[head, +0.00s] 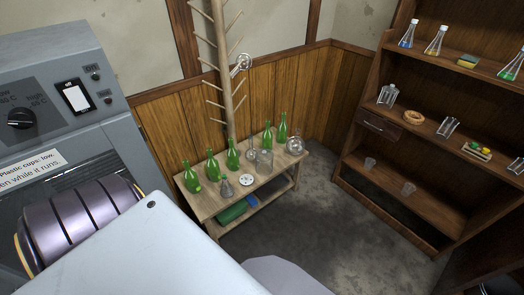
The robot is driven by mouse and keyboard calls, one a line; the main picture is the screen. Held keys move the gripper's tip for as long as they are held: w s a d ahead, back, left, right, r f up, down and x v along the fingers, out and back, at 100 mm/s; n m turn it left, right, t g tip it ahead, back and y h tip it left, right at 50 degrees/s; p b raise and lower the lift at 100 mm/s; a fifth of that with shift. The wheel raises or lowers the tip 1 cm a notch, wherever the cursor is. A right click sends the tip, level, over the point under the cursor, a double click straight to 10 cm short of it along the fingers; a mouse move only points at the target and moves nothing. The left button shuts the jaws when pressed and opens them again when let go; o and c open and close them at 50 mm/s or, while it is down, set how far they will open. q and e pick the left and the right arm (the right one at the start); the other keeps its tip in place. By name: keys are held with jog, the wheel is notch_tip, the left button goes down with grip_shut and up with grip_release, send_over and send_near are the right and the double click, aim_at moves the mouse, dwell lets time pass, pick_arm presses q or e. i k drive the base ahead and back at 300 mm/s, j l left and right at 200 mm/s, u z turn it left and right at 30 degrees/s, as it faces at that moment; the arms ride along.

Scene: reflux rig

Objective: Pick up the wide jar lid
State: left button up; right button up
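I cannot make out a wide jar lid for certain. A small white round disc (246,180) with dark marks lies flat on the low wooden table (212,203), among bottles and flasks. It is too small to tell whether it is a lid. Neither of my grippers can be made out in the head view. A dark shape at the bottom right corner is cut off and unclear.
Several green bottles (213,168) and clear flasks (295,145) crowd the table beneath a wooden peg rack (224,75). A wooden shelf (430,150) with glassware stands right. A grey machine (50,85) fills the left. Floor (335,205) between table and shelf is clear.

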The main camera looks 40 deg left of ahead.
aim_at(263, 155)
jog(key=i+u, duration=0.5)
jog(key=i+l+u, duration=0.25)
jog(key=i+u, duration=0.2)
jog(key=i+l+u, duration=0.35)
jog(key=u, duration=0.15)
